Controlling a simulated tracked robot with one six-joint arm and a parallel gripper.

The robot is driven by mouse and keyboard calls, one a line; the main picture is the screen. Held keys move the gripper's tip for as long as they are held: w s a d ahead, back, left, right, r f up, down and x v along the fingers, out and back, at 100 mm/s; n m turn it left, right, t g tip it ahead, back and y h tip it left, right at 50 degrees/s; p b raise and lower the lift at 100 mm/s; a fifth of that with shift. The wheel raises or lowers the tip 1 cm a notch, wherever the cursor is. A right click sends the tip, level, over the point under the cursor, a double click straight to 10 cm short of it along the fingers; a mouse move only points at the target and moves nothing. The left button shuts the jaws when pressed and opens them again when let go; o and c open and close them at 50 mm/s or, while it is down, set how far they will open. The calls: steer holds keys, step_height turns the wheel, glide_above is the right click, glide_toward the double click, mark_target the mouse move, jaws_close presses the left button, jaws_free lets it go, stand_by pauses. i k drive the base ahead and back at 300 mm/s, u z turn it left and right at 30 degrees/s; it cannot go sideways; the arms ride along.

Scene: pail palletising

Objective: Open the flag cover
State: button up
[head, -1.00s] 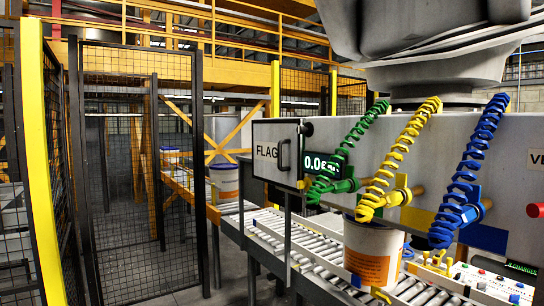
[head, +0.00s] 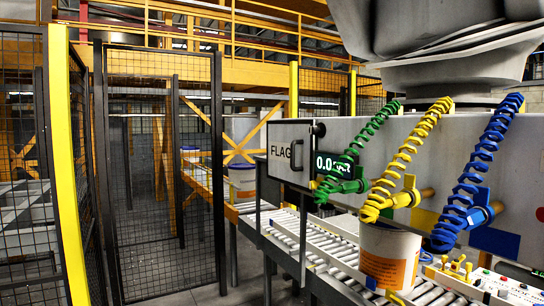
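The flag cover (head: 280,165) is a pale grey panel with a dark frame, marked "FLAG", on the near left end of the big grey machine housing (head: 455,143). A dark upright handle (head: 297,155) sits on the panel's right side. A dark round knob (head: 319,129) shows by its upper right corner. The cover looks shut, with no gap that I can make out. My gripper is not in view, and nothing touches the cover or its handle.
Green (head: 358,147), yellow (head: 405,160) and blue (head: 470,185) coiled hoses hang right of the cover. A white pail (head: 392,240) stands on the roller conveyor (head: 325,243) below. A mesh fence with a yellow post (head: 66,165) is at left. Floor shows between fence and conveyor.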

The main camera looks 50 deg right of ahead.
mark_target(282, 153)
steer(key=u, duration=0.05)
steer(key=i, duration=1)
steer(key=z, duration=0.05)
